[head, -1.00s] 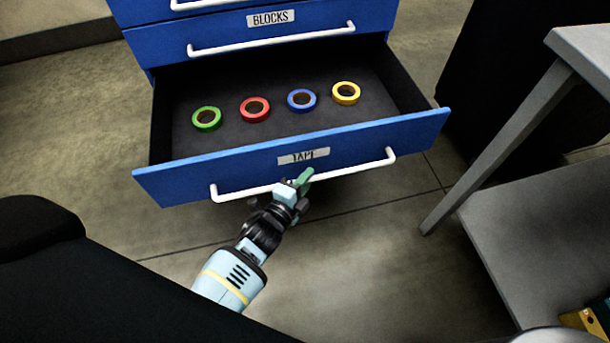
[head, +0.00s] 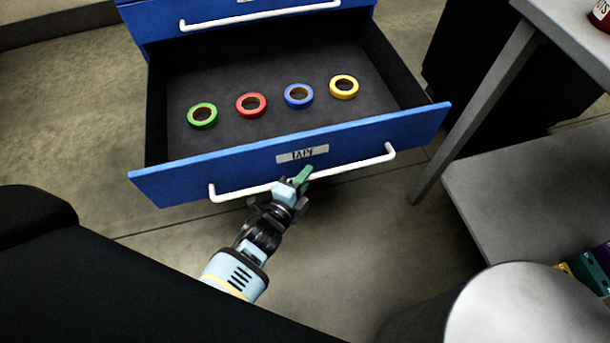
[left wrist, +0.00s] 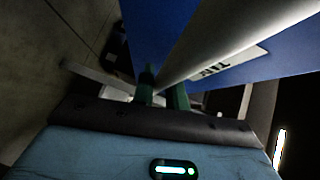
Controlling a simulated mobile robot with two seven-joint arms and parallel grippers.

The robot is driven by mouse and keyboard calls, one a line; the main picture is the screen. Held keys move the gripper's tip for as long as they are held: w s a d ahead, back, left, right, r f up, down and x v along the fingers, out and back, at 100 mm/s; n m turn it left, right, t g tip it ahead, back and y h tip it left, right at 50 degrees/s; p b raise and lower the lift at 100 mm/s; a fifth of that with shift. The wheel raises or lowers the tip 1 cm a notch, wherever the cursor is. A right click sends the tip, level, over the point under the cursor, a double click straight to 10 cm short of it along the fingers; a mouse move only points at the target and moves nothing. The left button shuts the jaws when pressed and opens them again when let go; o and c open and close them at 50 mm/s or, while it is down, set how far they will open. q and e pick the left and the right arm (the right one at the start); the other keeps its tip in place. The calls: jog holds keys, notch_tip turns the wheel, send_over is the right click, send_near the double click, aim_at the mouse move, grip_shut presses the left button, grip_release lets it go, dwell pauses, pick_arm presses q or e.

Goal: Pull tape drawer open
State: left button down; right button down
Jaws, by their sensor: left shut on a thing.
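The tape drawer (head: 225,176) is a blue drawer standing well out of its cabinet. Its front bears a TAPE label (head: 302,154) and a white bar handle (head: 350,170). Green, red, blue and yellow tape rolls lie in a row inside; the red roll (head: 251,105) is second from the left. My left gripper (head: 294,183) is shut on the handle near its middle. In the left wrist view the green fingers (left wrist: 162,92) straddle the pale handle bar (left wrist: 215,38), with the blue drawer front beyond. My right gripper is not in view.
The drawer above, with its white handle (head: 260,15), is shut. A grey table (head: 540,200) with a leg and lower shelf stands on the right, near the drawer's right corner. A pale rounded shape fills the lower right. Floor is bare on the left.

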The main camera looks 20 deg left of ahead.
pick_arm(q)
jog(key=c, duration=1.4)
grip_release()
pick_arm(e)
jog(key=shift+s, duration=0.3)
